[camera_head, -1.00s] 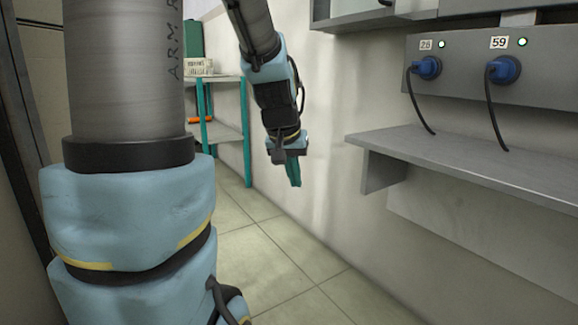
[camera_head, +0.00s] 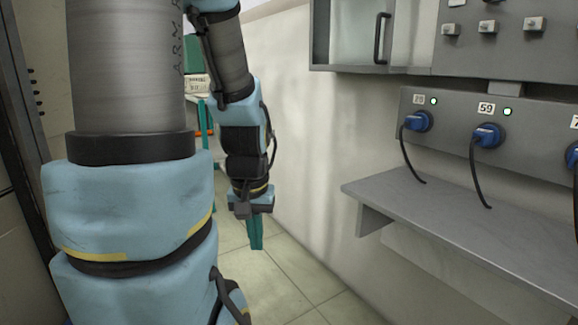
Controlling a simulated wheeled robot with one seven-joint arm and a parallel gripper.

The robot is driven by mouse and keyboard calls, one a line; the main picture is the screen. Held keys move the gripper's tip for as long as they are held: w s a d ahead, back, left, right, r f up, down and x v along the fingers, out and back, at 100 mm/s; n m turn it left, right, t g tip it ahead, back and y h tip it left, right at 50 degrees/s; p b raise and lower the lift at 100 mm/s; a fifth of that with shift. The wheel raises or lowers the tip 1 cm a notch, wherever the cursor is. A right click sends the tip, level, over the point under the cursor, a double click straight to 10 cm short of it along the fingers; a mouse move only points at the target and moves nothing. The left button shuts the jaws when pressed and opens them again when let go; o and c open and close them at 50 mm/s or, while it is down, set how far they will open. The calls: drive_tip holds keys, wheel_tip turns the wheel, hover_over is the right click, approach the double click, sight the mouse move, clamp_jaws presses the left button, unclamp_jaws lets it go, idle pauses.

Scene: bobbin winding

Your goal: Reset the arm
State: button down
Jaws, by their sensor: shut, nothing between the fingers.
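My arm reaches down from the upper left of the view, with blue covers on its joints. My gripper (camera_head: 256,243) hangs at its end, pointing down over the tiled floor, left of the grey shelf. Its teal fingers are together with nothing between them. It touches nothing that I can see. Part of the arm is hidden behind my large near arm link on the left.
A grey shelf (camera_head: 440,213) juts from the wall at right. Above it, a panel (camera_head: 455,118) holds blue plugs (camera_head: 487,136) with black cables and green lights. A cabinet (camera_head: 350,35) hangs higher. A teal rack stands behind my arm. The floor (camera_head: 290,290) below is clear.

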wheel_tip(320, 180, up, 22)
drive_tip(key=p, duration=1.9)
